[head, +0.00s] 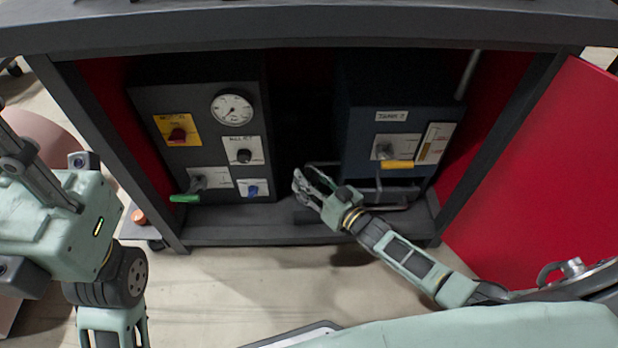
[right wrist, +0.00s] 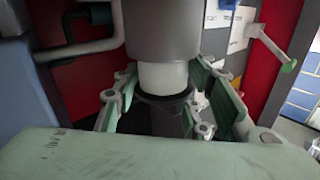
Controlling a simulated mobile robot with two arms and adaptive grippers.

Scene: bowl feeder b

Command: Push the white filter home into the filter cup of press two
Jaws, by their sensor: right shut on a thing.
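The white filter (right wrist: 163,77) shows in the right wrist view as a short white cylinder under a wide grey cylinder (right wrist: 160,28). A dark cup-like ring (right wrist: 165,97) lies directly below it. How deep the filter sits in the ring I cannot tell. My right gripper (right wrist: 166,82) has a finger on each side of the filter and is shut on it. In the head view my right gripper (head: 314,184) reaches between two machines; the filter and cup cannot be made out there. My left gripper (head: 25,152) is at the left edge, away from the machines, its fingertips unclear.
A dark gauge panel (head: 190,110) with a green-handled lever (head: 185,197) stands left. A blue-black box (head: 362,140) with a yellow-handled lever (head: 396,164) stands right. The cabinet top (head: 300,30) overhangs both. A red panel (head: 550,170) stands right.

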